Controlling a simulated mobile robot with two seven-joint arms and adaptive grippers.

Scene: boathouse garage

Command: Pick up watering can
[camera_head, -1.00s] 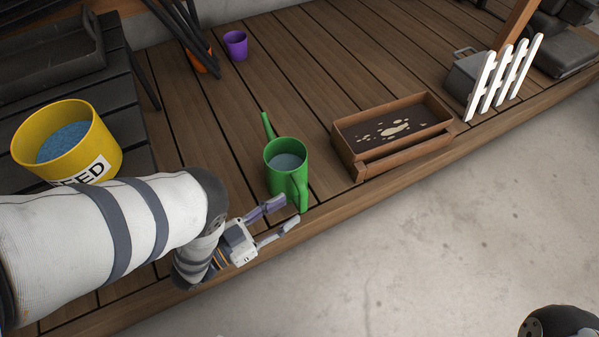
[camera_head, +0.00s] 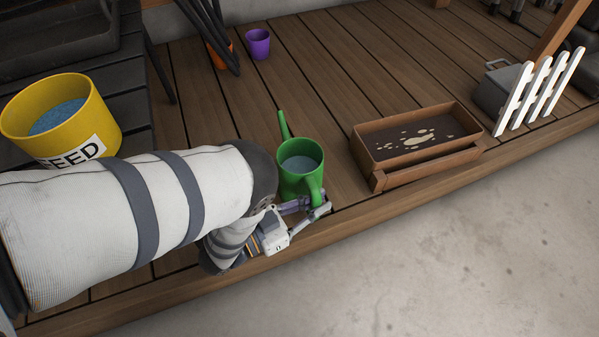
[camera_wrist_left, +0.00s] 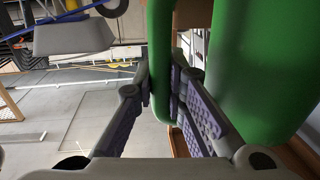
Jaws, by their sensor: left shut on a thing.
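The green watering can (camera_head: 301,166) stands upright on the wooden deck near its front edge, with liquid inside and its spout pointing to the back. Its handle faces the front. My left gripper (camera_head: 322,204) is at the front of the can, with its fingers on either side of the handle. In the left wrist view the green handle (camera_wrist_left: 160,55) runs between the fingers of my gripper (camera_wrist_left: 172,112), which is shut on it, and the can's body (camera_wrist_left: 265,70) is just to the right. My right gripper is not in view.
A wooden tray-like planter box (camera_head: 377,181) sits right of the can. A yellow feed bucket (camera_head: 90,112) stands on a dark table at left. A purple cup (camera_head: 258,44) is at the back. A white picket piece (camera_head: 540,92) and grey box (camera_head: 496,88) are far right.

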